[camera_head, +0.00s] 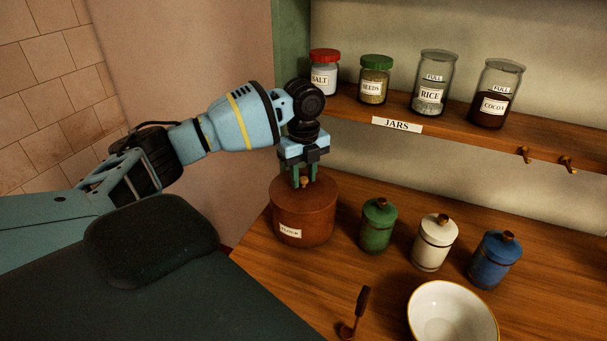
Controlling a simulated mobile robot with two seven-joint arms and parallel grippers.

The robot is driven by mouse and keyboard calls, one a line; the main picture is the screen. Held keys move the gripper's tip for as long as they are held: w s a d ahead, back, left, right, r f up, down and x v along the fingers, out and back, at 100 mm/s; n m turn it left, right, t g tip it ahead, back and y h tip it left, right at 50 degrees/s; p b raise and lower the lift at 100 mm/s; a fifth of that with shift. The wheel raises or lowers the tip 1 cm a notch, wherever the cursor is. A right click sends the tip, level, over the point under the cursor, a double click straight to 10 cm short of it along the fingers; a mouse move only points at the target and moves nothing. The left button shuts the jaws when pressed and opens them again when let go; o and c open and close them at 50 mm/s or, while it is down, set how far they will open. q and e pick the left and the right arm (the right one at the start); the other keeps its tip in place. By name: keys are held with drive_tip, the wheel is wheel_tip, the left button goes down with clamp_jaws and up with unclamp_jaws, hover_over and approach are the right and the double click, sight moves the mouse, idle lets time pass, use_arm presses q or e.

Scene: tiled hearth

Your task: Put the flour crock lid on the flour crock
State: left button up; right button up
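The flour crock (302,222) is a wide brown round crock with a white FLOUR label, standing at the left end of the wooden counter. The flour crock lid (287,187) is a brown disc with a small knob, and it appears to sit on top of the crock. Whether it is fully seated is too small to tell. My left gripper (304,179) points down over the lid, with its two fingers on either side of the knob. I cannot tell whether they press on it. My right gripper is not in view.
Green (377,229), white (434,244) and blue (494,261) lidded canisters stand right of the crock. A white bowl (452,316) and a dark-handled utensil (361,306) are in front. A shelf (460,126) above holds several jars. The counter in front of the crock is clear.

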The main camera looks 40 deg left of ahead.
use_arm(q)
drive_tip(key=shift+o, duration=1.3)
wheel_tip(320, 180, up, 8)
drive_tip(key=shift+f, duration=0.1)
idle(0.7)
